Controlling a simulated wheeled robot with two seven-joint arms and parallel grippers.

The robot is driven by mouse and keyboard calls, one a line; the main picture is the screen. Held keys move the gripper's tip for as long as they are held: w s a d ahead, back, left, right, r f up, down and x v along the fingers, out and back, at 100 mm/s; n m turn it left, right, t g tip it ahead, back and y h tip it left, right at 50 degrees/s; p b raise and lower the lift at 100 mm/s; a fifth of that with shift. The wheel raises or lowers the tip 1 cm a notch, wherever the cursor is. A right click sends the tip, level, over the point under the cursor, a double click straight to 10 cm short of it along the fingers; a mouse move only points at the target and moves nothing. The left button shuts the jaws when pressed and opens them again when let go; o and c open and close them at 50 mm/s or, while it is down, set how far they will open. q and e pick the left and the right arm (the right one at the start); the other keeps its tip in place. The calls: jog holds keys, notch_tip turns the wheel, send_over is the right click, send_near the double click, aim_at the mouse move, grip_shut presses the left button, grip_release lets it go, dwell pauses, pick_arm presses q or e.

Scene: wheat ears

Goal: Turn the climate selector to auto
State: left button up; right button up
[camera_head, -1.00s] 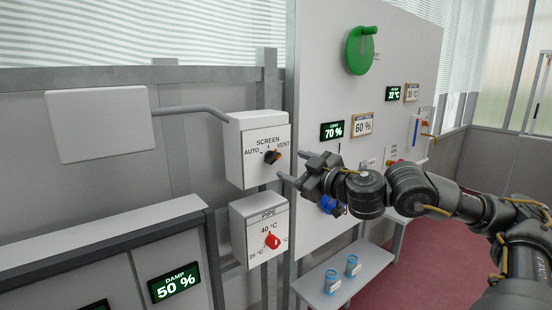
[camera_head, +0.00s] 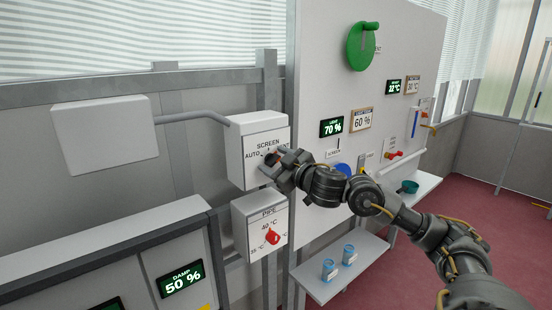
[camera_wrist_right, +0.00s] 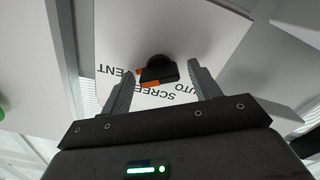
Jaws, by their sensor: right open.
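The selector is a dark knob (camera_head: 270,158) with an orange mark, on the white SCREEN box (camera_head: 250,130), which is labelled AUTO on the left and VENT on the right. My right gripper (camera_head: 274,165) is in front of the box and partly hides the knob and the VENT label. In the right wrist view the lettering is upside down, and the knob (camera_wrist_right: 158,70) lies between the tips of my open right gripper (camera_wrist_right: 164,68). A gap shows on the right of the knob; the left tip is close to its orange edge. My left gripper is in no view.
Just below is the white PIPE box (camera_head: 261,226) with a red knob (camera_head: 272,236). To the right stands a white panel (camera_head: 340,90) with a green wheel (camera_head: 361,50). A shelf (camera_head: 340,268) holds two blue cups. A grey pipe (camera_head: 195,116) meets the box's left side.

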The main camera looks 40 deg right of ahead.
jog(key=shift+c, duration=0.3)
jog(key=c, duration=0.9)
